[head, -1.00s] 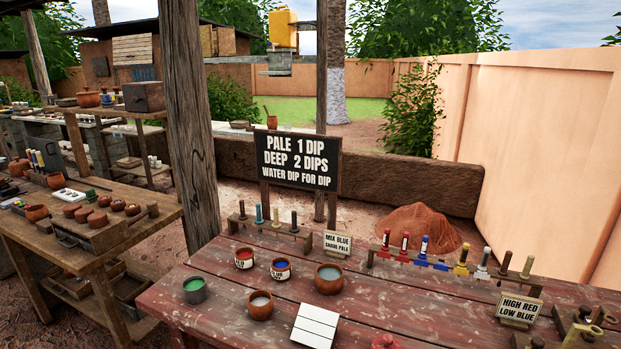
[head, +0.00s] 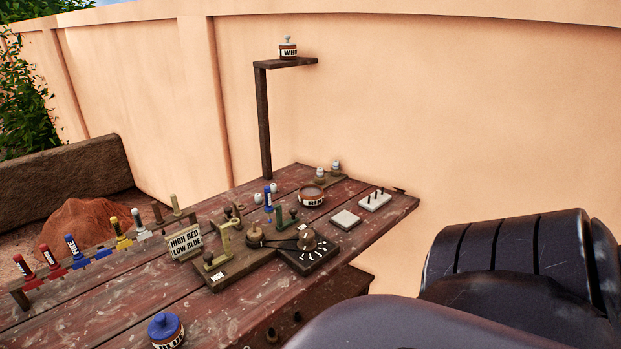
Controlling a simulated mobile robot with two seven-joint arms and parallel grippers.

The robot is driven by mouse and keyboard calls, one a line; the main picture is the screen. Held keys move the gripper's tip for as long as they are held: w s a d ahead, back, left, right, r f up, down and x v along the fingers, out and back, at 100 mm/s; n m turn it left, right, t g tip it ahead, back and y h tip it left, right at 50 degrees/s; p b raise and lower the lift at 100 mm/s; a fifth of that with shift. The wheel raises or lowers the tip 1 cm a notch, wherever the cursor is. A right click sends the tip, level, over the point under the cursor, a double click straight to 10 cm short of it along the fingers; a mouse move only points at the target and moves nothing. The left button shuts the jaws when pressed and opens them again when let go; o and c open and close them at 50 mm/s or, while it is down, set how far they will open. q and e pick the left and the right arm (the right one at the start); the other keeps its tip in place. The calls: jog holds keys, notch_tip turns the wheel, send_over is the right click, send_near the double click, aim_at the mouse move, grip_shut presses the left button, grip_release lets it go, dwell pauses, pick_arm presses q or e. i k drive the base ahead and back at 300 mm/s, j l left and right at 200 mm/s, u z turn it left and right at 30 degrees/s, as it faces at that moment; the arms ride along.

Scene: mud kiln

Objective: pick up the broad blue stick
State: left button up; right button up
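A blue stick (head: 73,244) with a white label stands in the rack (head: 100,255) at the left of the head view, between red sticks (head: 50,256) and a yellow one (head: 120,229). A second, slimmer-looking blue stick (head: 268,198) stands upright farther back, near the middle of the table (head: 220,310). I cannot tell from here which of them the word broad fits. Neither gripper is in view.
A sign reading HIGH RED LOW BLUE (head: 186,242) stands by a wooden jig with a dial (head: 306,242). A blue-lidded pot (head: 165,328) is at the front, a labelled bowl (head: 311,195) at the back. A post with a shelf (head: 264,120) rises behind. Dark parts of my arm fill the lower right.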

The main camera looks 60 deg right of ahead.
aim_at(269, 207)
jog(key=z, duration=1.65)
